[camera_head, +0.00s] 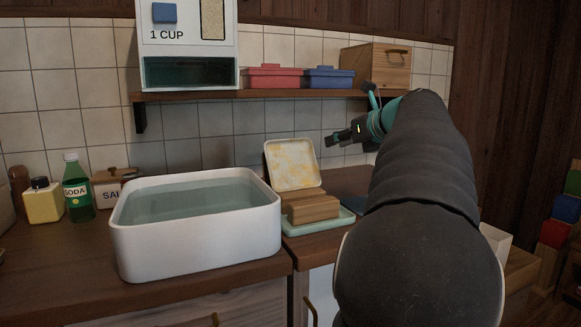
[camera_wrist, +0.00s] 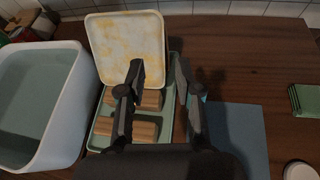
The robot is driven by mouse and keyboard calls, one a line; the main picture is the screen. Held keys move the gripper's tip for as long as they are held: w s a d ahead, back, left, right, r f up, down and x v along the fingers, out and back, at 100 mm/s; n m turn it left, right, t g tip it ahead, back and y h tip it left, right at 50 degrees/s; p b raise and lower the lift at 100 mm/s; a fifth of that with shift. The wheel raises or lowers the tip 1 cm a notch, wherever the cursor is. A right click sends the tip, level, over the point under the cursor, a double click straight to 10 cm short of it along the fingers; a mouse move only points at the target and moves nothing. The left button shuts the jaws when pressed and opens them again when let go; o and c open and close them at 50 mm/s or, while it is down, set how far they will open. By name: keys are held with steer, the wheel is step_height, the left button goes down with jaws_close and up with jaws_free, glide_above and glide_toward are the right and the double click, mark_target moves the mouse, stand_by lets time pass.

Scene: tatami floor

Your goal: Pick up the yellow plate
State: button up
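A square, pale plate (camera_head: 293,163) with yellow stains on its face stands tilted up at the back of a wooden rack (camera_head: 312,208). It also shows in the wrist view (camera_wrist: 120,40), upper left of centre. The rack's two wooden blocks (camera_wrist: 134,126) sit on a pale green tray (camera_head: 333,225). My gripper (camera_head: 335,138) is in the air to the right of the plate's top edge. In the wrist view my gripper (camera_wrist: 160,78) is open, its fingers apart with nothing held between them. The left finger overlaps the plate's lower right part; whether they touch I cannot tell.
A white basin of water (camera_head: 196,250) stands left of the tray. A shelf (camera_head: 240,94) with red and blue boxes runs above. A blue mat (camera_wrist: 238,135), a green stack (camera_wrist: 305,98) and a white round thing (camera_wrist: 299,170) lie right. Counter behind the mat is clear.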

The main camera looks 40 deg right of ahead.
mark_target(313, 149)
steer(key=x, duration=1)
steer(key=shift+w+d, duration=0.1)
steer(key=shift+d, duration=0.15)
jaws_close()
